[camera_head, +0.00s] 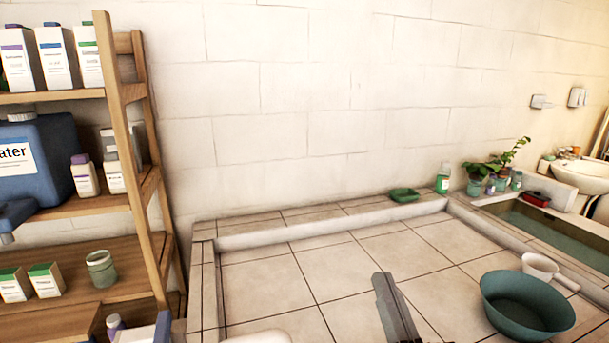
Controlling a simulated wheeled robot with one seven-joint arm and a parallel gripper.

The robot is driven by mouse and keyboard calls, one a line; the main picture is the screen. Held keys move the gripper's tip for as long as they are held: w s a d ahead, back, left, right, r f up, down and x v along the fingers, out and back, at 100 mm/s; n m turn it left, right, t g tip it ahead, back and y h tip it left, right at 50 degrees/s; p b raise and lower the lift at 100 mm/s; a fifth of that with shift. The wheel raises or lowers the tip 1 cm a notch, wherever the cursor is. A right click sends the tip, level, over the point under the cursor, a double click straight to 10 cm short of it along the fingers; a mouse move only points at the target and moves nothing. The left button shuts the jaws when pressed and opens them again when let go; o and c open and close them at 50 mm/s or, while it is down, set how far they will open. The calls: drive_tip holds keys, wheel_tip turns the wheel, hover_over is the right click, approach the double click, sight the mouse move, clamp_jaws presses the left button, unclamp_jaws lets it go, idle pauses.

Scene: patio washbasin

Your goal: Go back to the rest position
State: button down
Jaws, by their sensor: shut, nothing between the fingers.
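My gripper (383,284) shows at the bottom centre of the head view as a grey, narrow form over the tiled surface. Its fingers are together and hold nothing. A pale rounded part at the bottom edge, left of the gripper, is cut off by the frame.
A wooden shelf (122,93) with cartons, bottles and a blue water container (40,160) stands at the left. A green soap dish (403,195) and a bottle (443,179) sit on the back ledge. A water-filled basin (555,231) lies right. The middle tiles are clear.

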drive_tip(key=s+d+f+g+h, duration=0.1)
drive_tip(key=s+d+f+g, duration=0.1)
drive_tip(key=s+f, duration=0.5)
drive_tip(key=s+d+f+g+h, duration=0.1)
drive_tip(key=s+f, duration=0.6)
drive_tip(key=s, duration=0.9)
drive_tip(key=s+d+f+g+h, duration=0.1)
drive_tip(key=s+d+f+g, duration=0.3)
drive_tip(key=s+f, duration=0.3)
drive_tip(key=s+d, duration=0.1)
drive_tip(key=s, duration=0.3)
drive_tip(key=shift+s+d+f+n, duration=0.3)
drive_tip(key=shift+f, duration=0.05)
